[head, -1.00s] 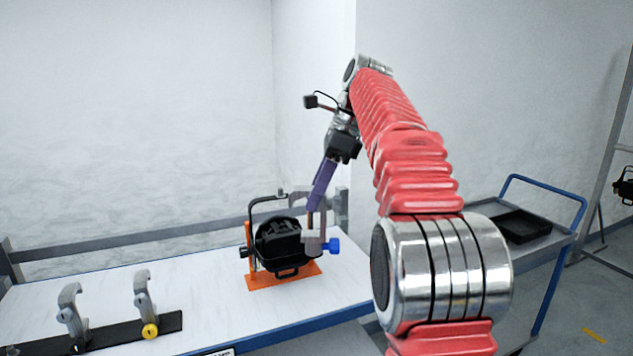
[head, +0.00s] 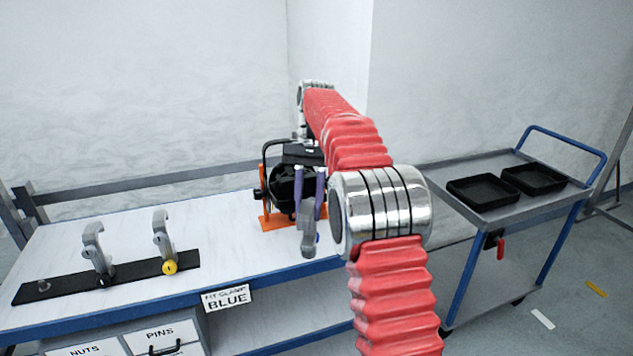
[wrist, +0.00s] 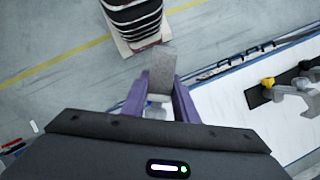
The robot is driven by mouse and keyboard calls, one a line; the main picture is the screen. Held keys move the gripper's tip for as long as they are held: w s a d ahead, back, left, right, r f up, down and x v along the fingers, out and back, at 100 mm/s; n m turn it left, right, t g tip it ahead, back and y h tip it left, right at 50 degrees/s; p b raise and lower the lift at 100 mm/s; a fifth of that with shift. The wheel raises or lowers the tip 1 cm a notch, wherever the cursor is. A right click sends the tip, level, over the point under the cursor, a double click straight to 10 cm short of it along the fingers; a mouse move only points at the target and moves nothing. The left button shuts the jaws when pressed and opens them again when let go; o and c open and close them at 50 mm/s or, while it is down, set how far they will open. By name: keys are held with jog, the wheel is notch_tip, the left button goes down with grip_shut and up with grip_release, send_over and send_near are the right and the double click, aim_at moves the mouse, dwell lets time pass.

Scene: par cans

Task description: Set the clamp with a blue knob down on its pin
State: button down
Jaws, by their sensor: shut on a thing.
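My gripper (head: 308,190), with purple fingers, is shut on the grey clamp (head: 308,232) with a blue knob (head: 318,238). The clamp hangs below the fingers, in front of the black lamp and near the table's front edge. In the wrist view the clamp (wrist: 162,72) sits between the purple fingers (wrist: 158,90), its knob not clear. A black strip (head: 65,286) lies on the table at left. It has a small bare pin (head: 43,285) at its left end and holds two grey clamps, one dark-knobbed (head: 97,250), one yellow-knobbed (head: 163,242).
The black lamp (head: 283,186) stands on an orange base (head: 271,222) behind my gripper. The white tabletop (head: 225,235) is clear between strip and lamp. A sign (head: 226,298) reading "BLUE" hangs on the front edge. A trolley (head: 470,217) with two black trays stands at right.

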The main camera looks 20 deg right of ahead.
jog(key=s+a+f+n+h, duration=0.1)
jog(key=a+f+n, duration=0.2)
jog(key=f, duration=0.3)
jog(key=s+a+f+n+h, duration=0.1)
jog(key=a+f+n, duration=0.2)
jog(key=f, duration=0.4)
jog(key=shift+a+f, duration=0.2)
jog(key=shift+f, duration=0.1)
